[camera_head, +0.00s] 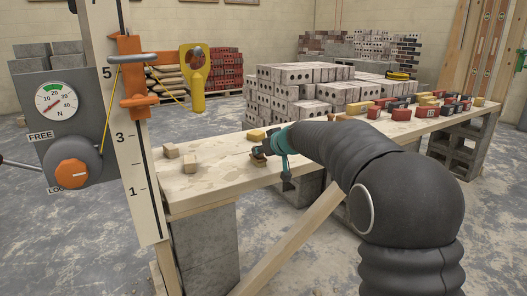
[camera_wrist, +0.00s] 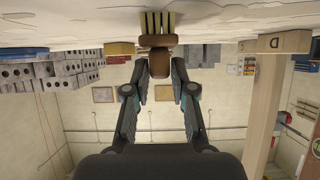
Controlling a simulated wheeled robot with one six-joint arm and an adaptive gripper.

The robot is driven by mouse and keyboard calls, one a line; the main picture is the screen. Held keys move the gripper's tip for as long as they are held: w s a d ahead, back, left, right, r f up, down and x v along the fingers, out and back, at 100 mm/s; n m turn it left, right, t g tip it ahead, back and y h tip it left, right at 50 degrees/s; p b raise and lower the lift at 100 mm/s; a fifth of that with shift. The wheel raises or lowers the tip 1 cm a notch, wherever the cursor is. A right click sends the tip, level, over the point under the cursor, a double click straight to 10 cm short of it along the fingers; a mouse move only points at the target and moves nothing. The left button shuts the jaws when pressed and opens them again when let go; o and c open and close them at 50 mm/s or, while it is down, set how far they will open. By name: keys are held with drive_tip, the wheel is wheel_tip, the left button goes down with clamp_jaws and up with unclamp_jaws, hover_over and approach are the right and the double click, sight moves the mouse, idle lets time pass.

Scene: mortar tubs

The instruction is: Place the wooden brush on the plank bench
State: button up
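The plank bench (camera_head: 225,173) is a long pale wooden top on grey blocks, running from the left foreground to the back right. My gripper (camera_head: 262,152) is low over its left half. The wooden brush (camera_wrist: 158,41) has a brown body and pale bristles, and in the wrist view its bristles point at the bench surface. My gripper (camera_wrist: 160,63) has its two fingers closed in on either side of the brush's brown handle. In the head view the brush (camera_head: 258,160) is small and partly hidden by the gripper. I cannot tell whether the bristles touch the bench.
Two small wooden blocks (camera_head: 190,163) stand on the bench's left end, and a yellow brick (camera_head: 256,135) lies behind my gripper. Several red and dark bricks (camera_head: 401,113) crowd the right end. A measuring post with a dial (camera_head: 56,100) stands at left. Grey bricks (camera_head: 300,88) are stacked behind.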

drive_tip(key=shift+o, duration=0.9)
drive_tip(key=shift+r, duration=0.2)
drive_tip(key=shift+s+d+r, duration=0.1)
drive_tip(key=shift+s, duration=0.05)
drive_tip(key=v, duration=1.2)
drive_tip(key=s+d+f+m+g+h, duration=0.1)
drive_tip(key=s+d+f, duration=0.4)
drive_tip(key=s, duration=0.8)
drive_tip(key=s+d+f+m+g+h, duration=0.2)
drive_tip(key=s+d+f, duration=0.3)
drive_tip(key=s, duration=0.8)
drive_tip(key=s+d+f+m+g+h, duration=0.1)
drive_tip(key=s+d+f+m+h, duration=0.2)
drive_tip(key=s, duration=1)
wheel_tip(320, 180, down, 3)
drive_tip(key=shift+s+d+r+m+g+h+b, duration=0.2)
drive_tip(key=shift+s+d+m+g+h+b, duration=0.15)
drive_tip(key=shift+d, duration=0.85)
drive_tip(key=shift+d, duration=0.1)
